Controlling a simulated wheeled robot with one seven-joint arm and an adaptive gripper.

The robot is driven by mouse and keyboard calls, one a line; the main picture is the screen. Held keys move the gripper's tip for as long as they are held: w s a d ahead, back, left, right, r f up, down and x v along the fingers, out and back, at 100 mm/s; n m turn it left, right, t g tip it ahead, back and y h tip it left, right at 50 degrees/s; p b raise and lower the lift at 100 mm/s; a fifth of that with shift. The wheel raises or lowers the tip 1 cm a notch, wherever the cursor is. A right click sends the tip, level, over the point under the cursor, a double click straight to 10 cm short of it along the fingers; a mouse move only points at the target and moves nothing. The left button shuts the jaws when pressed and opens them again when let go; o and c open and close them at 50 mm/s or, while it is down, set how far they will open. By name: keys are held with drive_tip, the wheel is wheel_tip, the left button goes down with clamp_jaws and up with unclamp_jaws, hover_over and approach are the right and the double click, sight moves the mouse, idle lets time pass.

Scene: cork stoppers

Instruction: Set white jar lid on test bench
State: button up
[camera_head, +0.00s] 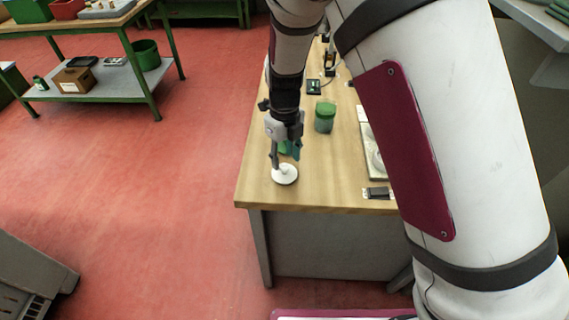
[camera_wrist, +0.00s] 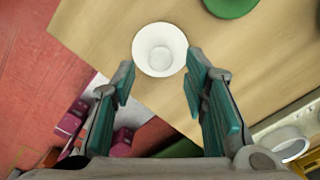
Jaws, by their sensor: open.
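The white jar lid (camera_head: 285,176) is a round white piece on the wooden test bench (camera_head: 318,188), close to its front left corner. In the wrist view the lid (camera_wrist: 160,49) shows a wide rim and a smaller inner circle, just beyond the fingertips. My gripper (camera_head: 284,158) points down right over the lid. In the wrist view my gripper (camera_wrist: 160,82) has its teal-padded fingers spread apart with nothing between them. Whether a fingertip touches the lid is not clear.
A green-topped jar (camera_head: 325,117) stands behind the lid on the bench. A pale tray (camera_head: 372,152) and a small dark item (camera_head: 377,192) lie to the right, partly behind my arm. The bench's left edge is close to the lid. A green-framed table (camera_head: 150,62) stands far left.

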sight(285, 166)
wheel_tip(285, 166, up, 8)
drive_tip(key=shift+d, duration=0.1)
drive_tip(key=s+d+r+n+t+y, duration=0.1)
drive_tip(key=s+d+r+n, duration=0.45)
drive_tip(key=r, duration=0.25)
drive_tip(key=s+d+r+n+t+y, duration=0.1)
drive_tip(key=s+d+r+n, duration=0.3)
drive_tip(key=d+r+n, duration=0.25)
drive_tip(key=s+d+r+n+t+h, duration=0.1)
drive_tip(key=s+d+r+n, duration=0.1)
drive_tip(key=s+d+n, duration=0.2)
drive_tip(key=s+d+r+n+t+h, duration=0.1)
drive_tip(key=s+d+r+n+t, duration=0.1)
drive_tip(key=s+n, duration=0.8)
drive_tip(key=d+r+n, duration=0.1)
drive_tip(key=d, duration=0.1)
drive_tip(key=shift+s+d, duration=0.3)
drive_tip(key=shift+s, duration=0.1)
